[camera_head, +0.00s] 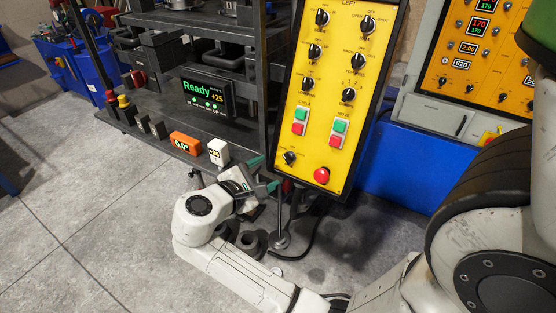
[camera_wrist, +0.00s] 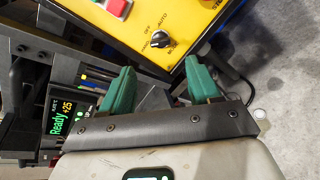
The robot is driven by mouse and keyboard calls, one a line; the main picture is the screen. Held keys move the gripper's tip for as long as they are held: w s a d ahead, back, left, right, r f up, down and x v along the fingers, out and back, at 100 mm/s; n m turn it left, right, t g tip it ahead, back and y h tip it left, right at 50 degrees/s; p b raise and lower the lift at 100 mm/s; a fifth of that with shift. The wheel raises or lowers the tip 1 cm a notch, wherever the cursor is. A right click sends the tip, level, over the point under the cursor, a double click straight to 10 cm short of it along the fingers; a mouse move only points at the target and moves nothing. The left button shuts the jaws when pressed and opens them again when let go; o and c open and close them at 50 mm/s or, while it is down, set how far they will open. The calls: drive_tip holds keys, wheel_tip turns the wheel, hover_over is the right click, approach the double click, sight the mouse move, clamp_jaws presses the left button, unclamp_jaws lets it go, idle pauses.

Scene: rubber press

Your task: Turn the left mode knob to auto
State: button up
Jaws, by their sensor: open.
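The yellow control panel (camera_head: 318,115) headed LEFT stands upright at the centre of the head view. The black mode knob (camera_head: 290,157) sits at its lower left. In the wrist view the knob (camera_wrist: 160,40) shows near the panel's edge, with small labels around it, one reading AUTO. Which label its pointer faces is too small to tell. My gripper (camera_head: 265,174) is open, just below and left of the knob in the head view. In the wrist view the green fingers of my gripper (camera_wrist: 160,70) are apart, with the knob beyond the gap between them. Nothing is held.
A red mushroom button (camera_head: 321,175) is right of the knob, with green and red push buttons above. A dark metal shelf with a Ready display (camera_head: 206,96) stands left of the panel. A blue cabinet (camera_head: 400,165) is behind right. Grey floor is open at lower left.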

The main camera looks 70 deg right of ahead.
sight(285, 159)
drive_tip(key=p+x, duration=0.1)
drive_tip(key=x, duration=0.9)
drive_tip(key=shift+a+f, duration=0.1)
drive_tip(key=shift+c, duration=0.3)
drive_tip(key=c, duration=1)
drive_tip(key=shift+m, duration=0.3)
drive_tip(key=shift+m+y+b, duration=0.35)
drive_tip(key=shift+m+b, duration=1.85)
drive_tip(key=shift+m, duration=2.1)
drive_tip(key=shift+m+y+b, duration=0.35)
drive_tip(key=shift+m+b, duration=1.8)
drive_tip(key=shift+m, duration=2.15)
drive_tip(key=shift+t, duration=0.3)
